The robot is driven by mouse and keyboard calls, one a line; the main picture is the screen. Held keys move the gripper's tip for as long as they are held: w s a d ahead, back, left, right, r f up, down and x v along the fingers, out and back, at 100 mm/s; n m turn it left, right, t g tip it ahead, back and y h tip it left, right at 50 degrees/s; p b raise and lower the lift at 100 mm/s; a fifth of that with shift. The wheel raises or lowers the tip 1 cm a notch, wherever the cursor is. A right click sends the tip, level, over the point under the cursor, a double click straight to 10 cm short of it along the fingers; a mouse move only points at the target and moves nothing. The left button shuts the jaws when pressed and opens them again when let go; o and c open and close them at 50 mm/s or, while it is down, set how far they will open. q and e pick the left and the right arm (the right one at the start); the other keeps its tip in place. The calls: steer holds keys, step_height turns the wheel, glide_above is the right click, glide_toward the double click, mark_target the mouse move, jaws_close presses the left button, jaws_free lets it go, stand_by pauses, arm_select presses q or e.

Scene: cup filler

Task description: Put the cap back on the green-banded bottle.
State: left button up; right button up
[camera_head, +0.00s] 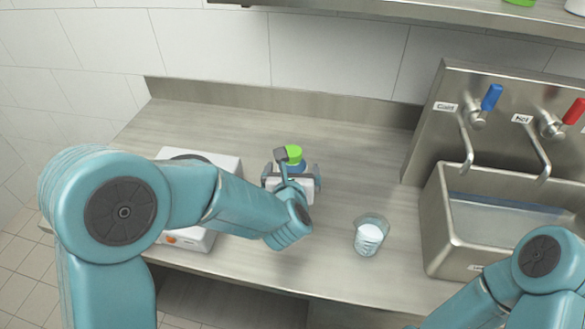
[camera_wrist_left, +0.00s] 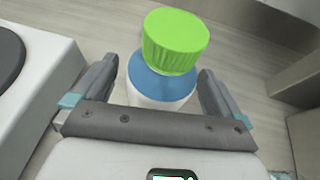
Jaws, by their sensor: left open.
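A white bottle (camera_wrist_left: 140,98) with a blue band (camera_wrist_left: 160,84) stands on the counter in the left wrist view. A bright green cap (camera_wrist_left: 174,40) sits on its top. In the head view the green cap (camera_head: 294,153) and a little blue (camera_head: 298,168) show behind my left gripper, which hides most of the bottle. My left gripper (camera_head: 290,178) is open, with one finger on each side of the bottle in the left wrist view (camera_wrist_left: 157,78). I cannot tell whether the fingers touch it. No green band shows. My right gripper is out of view.
A glass (camera_head: 371,236) with pale contents stands right of my left gripper. A white appliance (camera_head: 230,165) is partly behind my left arm. A steel sink (camera_head: 450,225) with cold and hot taps stands at right. A green item (camera_head: 518,2) is on the upper shelf.

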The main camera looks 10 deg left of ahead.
arm_select(q)
steer(key=b+v, duration=0.1)
steer(key=v, duration=0.9)
